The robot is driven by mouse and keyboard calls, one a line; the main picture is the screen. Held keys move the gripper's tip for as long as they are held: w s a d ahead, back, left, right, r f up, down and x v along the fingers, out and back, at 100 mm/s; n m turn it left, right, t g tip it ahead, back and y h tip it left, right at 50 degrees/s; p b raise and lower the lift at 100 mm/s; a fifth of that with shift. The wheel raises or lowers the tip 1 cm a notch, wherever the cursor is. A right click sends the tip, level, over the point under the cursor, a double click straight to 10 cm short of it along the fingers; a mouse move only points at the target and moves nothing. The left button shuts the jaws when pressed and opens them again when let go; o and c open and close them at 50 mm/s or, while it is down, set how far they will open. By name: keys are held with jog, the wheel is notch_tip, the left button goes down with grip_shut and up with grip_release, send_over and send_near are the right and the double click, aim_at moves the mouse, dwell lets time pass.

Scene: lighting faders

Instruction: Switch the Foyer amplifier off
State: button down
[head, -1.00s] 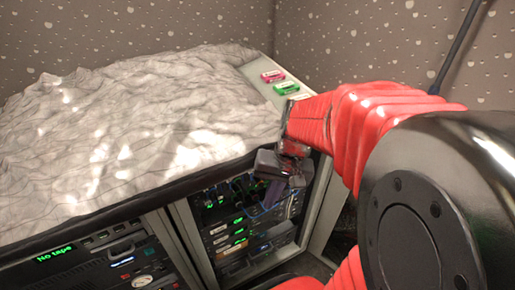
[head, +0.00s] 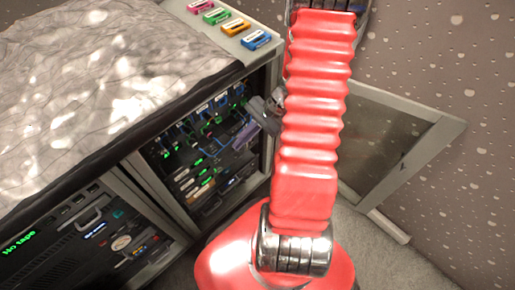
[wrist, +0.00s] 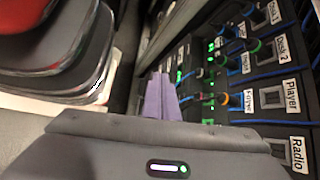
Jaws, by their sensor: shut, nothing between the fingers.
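In the head view my gripper (head: 246,136) is at the open front of the right equipment rack (head: 205,150), partly hidden by my red arm. In the wrist view its purple fingers (wrist: 162,98) are closed together and empty, beside the rack's control panel.
Several coloured cassettes, including a blue one (head: 256,40), lie on the rack top. A crumpled cloth (head: 90,90) covers the desk. An open glazed door (head: 385,135) stands right of the rack. Wrist-view labels include Player (wrist: 292,95) and Radio (wrist: 299,154).

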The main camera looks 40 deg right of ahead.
jog(key=s+d+f+m+t+h, duration=0.1)
jog(key=d+f+m, duration=0.4)
jog(key=f, duration=0.5)
jog(key=s+d+f+m+t+h, duration=0.1)
jog(key=d+f+m+t+h, duration=0.3)
jog(key=d+f+m+t, duration=0.2)
jog(key=s+d+f+m+t+h, duration=0.1)
jog(key=d+f+m+t+h, duration=0.2)
jog(key=f, duration=1.1)
jog(key=d+m, duration=0.3)
jog(key=m, duration=0.2)
jog(key=shift+f, duration=0.1)
send_near(252, 143)
jog(key=w+f, duration=0.4)
jog(key=f, duration=0.1)
jog(key=shift+w, duration=0.6)
